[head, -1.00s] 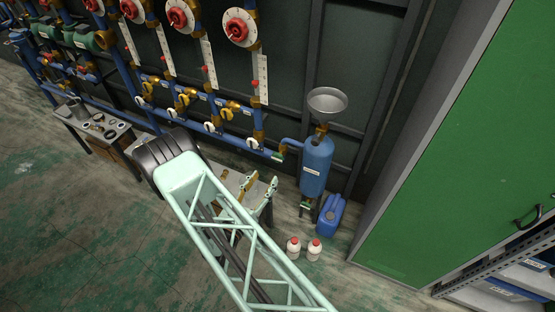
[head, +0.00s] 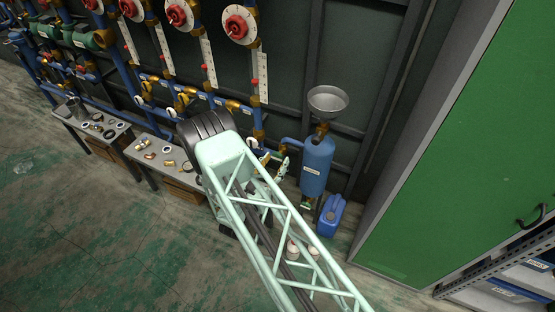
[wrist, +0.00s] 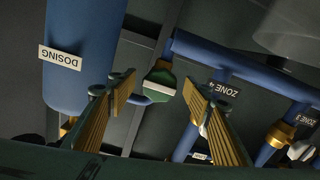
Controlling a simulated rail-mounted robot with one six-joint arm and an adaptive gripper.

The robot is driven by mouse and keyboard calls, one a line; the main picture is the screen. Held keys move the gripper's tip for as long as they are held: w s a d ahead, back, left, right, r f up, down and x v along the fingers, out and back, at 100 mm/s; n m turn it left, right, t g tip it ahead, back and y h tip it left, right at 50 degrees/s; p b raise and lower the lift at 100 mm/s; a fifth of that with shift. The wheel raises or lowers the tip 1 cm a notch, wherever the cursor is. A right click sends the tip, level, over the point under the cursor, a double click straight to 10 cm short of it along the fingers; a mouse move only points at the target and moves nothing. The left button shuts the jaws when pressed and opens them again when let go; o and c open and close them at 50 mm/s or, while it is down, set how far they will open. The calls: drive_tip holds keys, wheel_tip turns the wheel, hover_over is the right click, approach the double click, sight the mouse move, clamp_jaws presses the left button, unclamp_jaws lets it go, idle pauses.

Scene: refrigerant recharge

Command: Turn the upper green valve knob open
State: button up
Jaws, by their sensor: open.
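The upper green valve knob (wrist: 160,84) shows in the wrist view as a green body with a pale bar, on the pipework between the blue dosing tank (wrist: 78,55) and the blue zone pipe. My gripper (wrist: 163,94) is open and empty. Its two ribbed yellow-brown fingers stand on either side of the knob in the picture, with no contact visible. In the head view my gripper (head: 275,163) is just left of the dosing tank (head: 316,165) and largely covers the upper knob. A second green knob (head: 305,206) is low under the tank.
A metal funnel (head: 328,101) sits above the tank. A blue jerrycan (head: 331,215) stands on the floor to its right. A ZONE 4 label (wrist: 225,90) and blue pipe are close to the right finger. Benches with small parts (head: 165,155) are on the left.

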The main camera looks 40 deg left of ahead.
drive_tip(key=shift+x, duration=0.95)
drive_tip(key=shift+c, duration=0.4)
drive_tip(key=c, duration=0.8)
